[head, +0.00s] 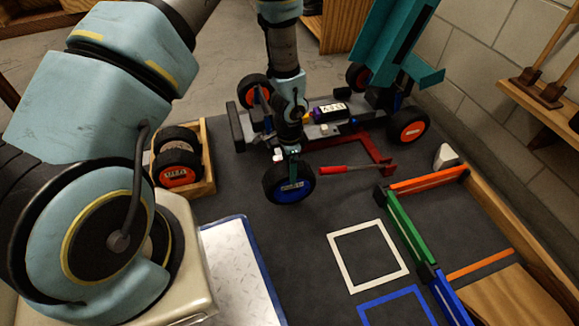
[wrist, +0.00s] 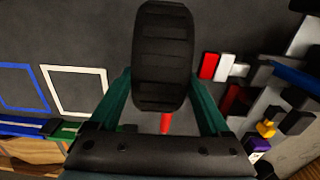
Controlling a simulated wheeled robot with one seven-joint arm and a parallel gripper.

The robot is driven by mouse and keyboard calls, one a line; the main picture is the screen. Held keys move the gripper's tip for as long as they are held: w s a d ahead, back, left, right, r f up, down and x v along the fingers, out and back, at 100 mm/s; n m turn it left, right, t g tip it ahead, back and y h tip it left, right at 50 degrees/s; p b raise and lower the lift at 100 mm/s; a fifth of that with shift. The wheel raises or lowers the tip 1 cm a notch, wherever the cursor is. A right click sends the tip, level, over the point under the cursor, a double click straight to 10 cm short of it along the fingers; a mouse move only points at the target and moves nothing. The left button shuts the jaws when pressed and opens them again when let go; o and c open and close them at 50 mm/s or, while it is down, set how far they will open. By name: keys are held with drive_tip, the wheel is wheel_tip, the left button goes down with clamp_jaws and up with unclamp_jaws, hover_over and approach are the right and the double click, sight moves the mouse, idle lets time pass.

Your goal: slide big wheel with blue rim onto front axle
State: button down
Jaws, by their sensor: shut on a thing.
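My gripper (head: 291,155) is shut on the big wheel with the blue rim (head: 289,187), a black tyre held upright. In the wrist view the tyre (wrist: 163,55) stands between the two green fingers of my gripper (wrist: 163,85), and its rim is hidden there. The grey racecar chassis (head: 262,142) lies just behind the wheel in the head view and at the right in the wrist view. Wheels with orange rims sit at its other corners, one at the right (head: 408,126). My arm covers part of the near-left corner, and I cannot make out the front axle clearly.
A wooden crate (head: 209,175) with spare wheels stands at the left. A red-handled tool (head: 335,168) lies right of the held wheel, near a red frame (head: 377,155). White (head: 367,256) and blue (head: 398,305) squares mark the mat. Coloured rails (head: 405,223) lie at the right.

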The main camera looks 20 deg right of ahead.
drive_tip(key=shift+w+d+p, duration=0.2)
drive_tip(key=shift+w+p, duration=0.2)
drive_tip(key=shift+w, duration=0.9)
drive_tip(key=shift+w+d+p, duration=0.15)
drive_tip(key=shift+w+p, duration=0.2)
drive_tip(key=shift+w, duration=0.95)
drive_tip(key=shift+p, duration=0.6)
drive_tip(key=shift+w+d, duration=0.25)
drive_tip(key=shift+w, duration=1.55)
drive_tip(key=shift+w+d, duration=0.2)
drive_tip(key=shift+w, duration=1.6)
unclamp_jaws()
wheel_tip(320, 180, up, 11)
drive_tip(key=p, duration=0.3)
drive_tip(key=shift+p, duration=0.3)
drive_tip(key=shift+f, duration=0.1)
